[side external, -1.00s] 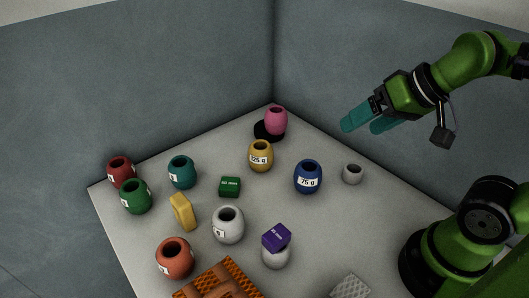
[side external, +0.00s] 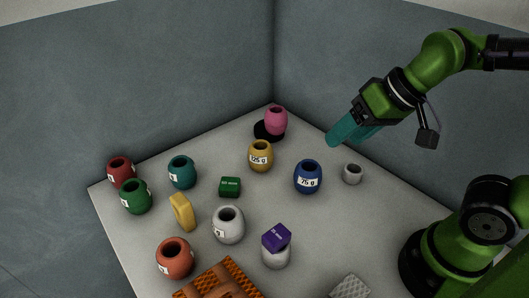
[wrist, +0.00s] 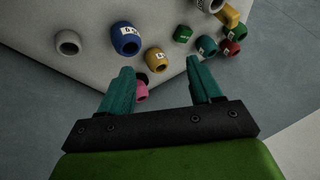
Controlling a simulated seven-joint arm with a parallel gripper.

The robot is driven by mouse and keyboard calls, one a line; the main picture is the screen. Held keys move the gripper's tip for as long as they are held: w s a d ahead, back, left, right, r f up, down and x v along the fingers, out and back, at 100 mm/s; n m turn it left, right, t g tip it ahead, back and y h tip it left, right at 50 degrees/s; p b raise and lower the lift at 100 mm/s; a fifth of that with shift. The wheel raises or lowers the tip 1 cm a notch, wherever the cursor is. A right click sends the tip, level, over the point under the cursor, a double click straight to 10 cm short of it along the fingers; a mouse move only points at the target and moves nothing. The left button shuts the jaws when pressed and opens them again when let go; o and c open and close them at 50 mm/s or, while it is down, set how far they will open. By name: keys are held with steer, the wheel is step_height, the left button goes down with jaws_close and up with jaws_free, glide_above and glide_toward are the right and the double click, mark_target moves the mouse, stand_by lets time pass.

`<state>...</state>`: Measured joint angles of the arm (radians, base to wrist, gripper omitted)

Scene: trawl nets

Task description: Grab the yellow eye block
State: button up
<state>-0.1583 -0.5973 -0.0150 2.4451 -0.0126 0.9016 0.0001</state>
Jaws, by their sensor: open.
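The yellow eye block (side external: 182,212) stands on the pale table in the left part of the side view, between the green pot, the white pot and the orange pot. Any eye or hole in it is too small to make out. It shows partly in the wrist view (wrist: 229,17), at the top edge near the right. My gripper (side external: 348,141) is open and empty, with teal fingers, high above the table's right side and well away from the block. In the wrist view the gripper (wrist: 160,66) points towards the table's far corner.
Close to the block are a green pot (side external: 136,197), a white pot (side external: 228,225), an orange pot (side external: 175,259) and a small green block (side external: 230,187). A purple block (side external: 276,237) sits on a pale object. Walls (side external: 130,90) stand behind the table.

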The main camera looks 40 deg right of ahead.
steer(key=w+a+f+n+g, duration=0.25)
steer(key=w+a, duration=0.45)
steer(key=a, duration=0.4)
steer(key=t+h, duration=0.1)
steer(key=h, duration=0.2)
glide_toward(180, 199)
steer(key=x, duration=0.6)
steer(key=shift+w+a, duration=0.1)
steer(key=shift+a, duration=0.05)
steer(key=shift+x, duration=3.2)
steer(key=c, duration=1.1)
